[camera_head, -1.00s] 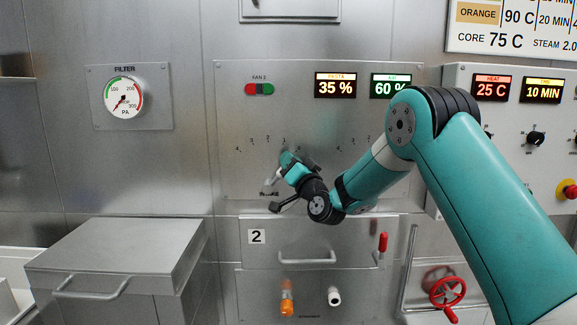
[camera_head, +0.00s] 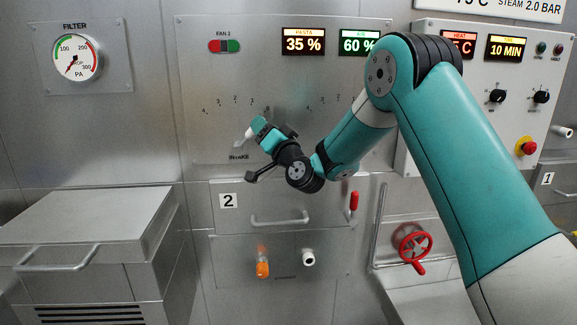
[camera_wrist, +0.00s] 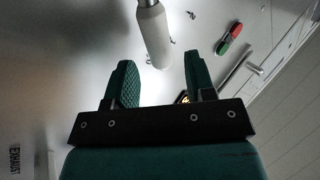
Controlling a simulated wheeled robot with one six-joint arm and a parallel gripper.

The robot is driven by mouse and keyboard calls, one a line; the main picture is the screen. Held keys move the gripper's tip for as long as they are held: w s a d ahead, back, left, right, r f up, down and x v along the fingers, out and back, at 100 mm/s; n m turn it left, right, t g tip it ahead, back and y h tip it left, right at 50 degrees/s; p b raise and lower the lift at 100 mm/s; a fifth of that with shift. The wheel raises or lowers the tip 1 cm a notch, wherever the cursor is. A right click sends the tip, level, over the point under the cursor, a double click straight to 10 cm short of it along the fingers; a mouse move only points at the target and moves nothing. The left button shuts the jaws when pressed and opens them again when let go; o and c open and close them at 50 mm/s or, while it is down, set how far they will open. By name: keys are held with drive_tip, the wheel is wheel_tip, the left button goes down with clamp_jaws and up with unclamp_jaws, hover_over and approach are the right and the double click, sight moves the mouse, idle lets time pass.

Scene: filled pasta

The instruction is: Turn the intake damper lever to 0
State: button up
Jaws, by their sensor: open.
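The intake damper lever (camera_head: 243,137) has a pale grey handle. It stands out from the wall panel under the left number scale (camera_head: 235,103), just left of my gripper (camera_head: 256,150). The INTAKE label (camera_head: 238,157) is partly covered. In the wrist view the lever handle (camera_wrist: 154,38) reaches down toward the gap between my two green fingers (camera_wrist: 160,85), its end near the fingertips. My gripper is open and nothing is held. I cannot tell which number the lever points at, as its pivot is not clear.
The FAN 2 switch (camera_head: 224,46) is above the scale. A drawer handle (camera_head: 279,221), a red lever (camera_head: 354,202) and a red valve wheel (camera_head: 414,242) are lower down. A grey lidded box (camera_head: 85,225) stands at left. My arm hides part of the right scale.

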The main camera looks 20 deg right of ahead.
drive_tip(key=b+v, duration=1.2)
drive_tip(key=v, duration=0.2)
drive_tip(key=shift+f, duration=0.1)
